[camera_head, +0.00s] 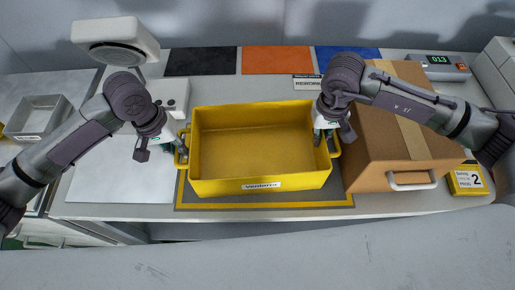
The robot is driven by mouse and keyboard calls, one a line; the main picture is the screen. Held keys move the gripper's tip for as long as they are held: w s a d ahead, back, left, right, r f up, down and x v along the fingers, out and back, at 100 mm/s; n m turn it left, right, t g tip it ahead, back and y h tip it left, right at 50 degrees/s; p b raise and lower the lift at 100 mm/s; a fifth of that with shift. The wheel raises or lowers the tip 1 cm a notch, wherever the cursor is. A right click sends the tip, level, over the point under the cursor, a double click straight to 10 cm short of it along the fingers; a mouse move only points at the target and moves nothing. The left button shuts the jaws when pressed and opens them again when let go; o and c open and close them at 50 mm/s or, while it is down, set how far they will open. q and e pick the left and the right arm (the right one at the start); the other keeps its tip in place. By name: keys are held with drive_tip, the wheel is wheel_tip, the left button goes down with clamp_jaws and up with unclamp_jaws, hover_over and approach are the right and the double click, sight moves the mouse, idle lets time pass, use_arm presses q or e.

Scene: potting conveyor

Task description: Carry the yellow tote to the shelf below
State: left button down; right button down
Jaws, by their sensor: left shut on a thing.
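The yellow tote (260,187) stands upright and empty on the bench, over a yellow-edged grey mat (300,203). A white label is on its front wall. My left gripper (181,152) is shut on the tote's left handle. My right gripper (325,130) is at the tote's right handle, with its fingers partly hidden by its own wrist, so I cannot tell whether it is closed on the handle. No shelf below shows clearly; the bench hides what is under it.
A cardboard box (385,145) with a white handle stands close to the tote's right. A grey bin (38,117) is at the left. Black, orange (277,60) and blue mats lie behind. A pale surface (270,255) spans the foreground.

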sight(323, 132)
use_arm(q)
drive_tip(key=shift+r, duration=0.15)
use_arm(e)
drive_tip(key=shift+r, duration=0.15)
